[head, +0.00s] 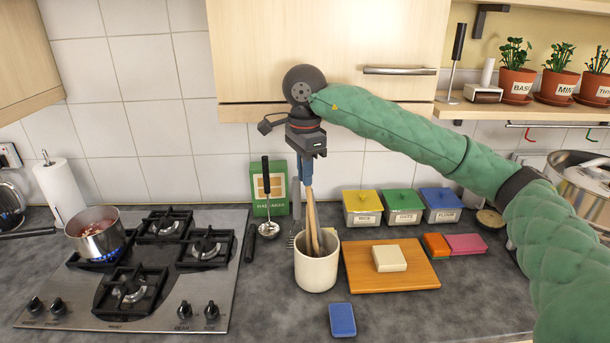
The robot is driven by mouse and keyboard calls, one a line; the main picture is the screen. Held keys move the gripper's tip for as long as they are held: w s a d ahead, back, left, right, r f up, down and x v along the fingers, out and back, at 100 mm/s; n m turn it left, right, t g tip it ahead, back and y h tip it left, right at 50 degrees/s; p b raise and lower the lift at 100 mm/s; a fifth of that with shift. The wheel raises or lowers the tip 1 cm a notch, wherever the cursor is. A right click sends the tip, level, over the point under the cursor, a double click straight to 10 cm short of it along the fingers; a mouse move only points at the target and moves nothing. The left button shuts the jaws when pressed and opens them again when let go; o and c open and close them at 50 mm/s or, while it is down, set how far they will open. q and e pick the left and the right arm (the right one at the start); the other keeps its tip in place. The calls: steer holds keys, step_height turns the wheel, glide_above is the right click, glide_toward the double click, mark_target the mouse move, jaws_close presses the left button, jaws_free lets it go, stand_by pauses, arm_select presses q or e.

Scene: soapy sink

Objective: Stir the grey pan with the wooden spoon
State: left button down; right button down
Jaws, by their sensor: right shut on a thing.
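The grey pan (98,241) sits on the left burner of the stove, with reddish food in it and a blue flame beneath. The wooden spoon (312,218) stands nearly upright in a cream crock (317,271), its lower end hidden inside. A second wooden handle seems to stand close beside it. My right gripper (307,180) points down above the crock and is shut on the spoon's upper end. My left gripper is not in view.
A ladle (268,229) and a green box (266,186) stand behind the crock. A wooden board (410,278) with a pale block lies right of it; a blue sponge (342,319) lies in front. The stove (60,307) is to the left. A cabinet (330,45) hangs above.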

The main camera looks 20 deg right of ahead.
steer(key=shift+r+p, duration=0.35)
steer(key=shift+r, duration=2.4)
steer(key=shift+r+p, duration=0.6)
steer(key=shift+r, duration=0.6)
steer(key=shift+s, duration=0.1)
steer(key=s+a+r, duration=0.1)
steer(key=s+a, duration=0.1)
steer(key=s, duration=0.5)
steer(key=s+a+r+b, duration=0.1)
steer(key=s+a, duration=0.1)
steer(key=s, duration=0.6)
steer(key=shift+a+b, duration=0.2)
steer(key=shift+b, duration=0.1)
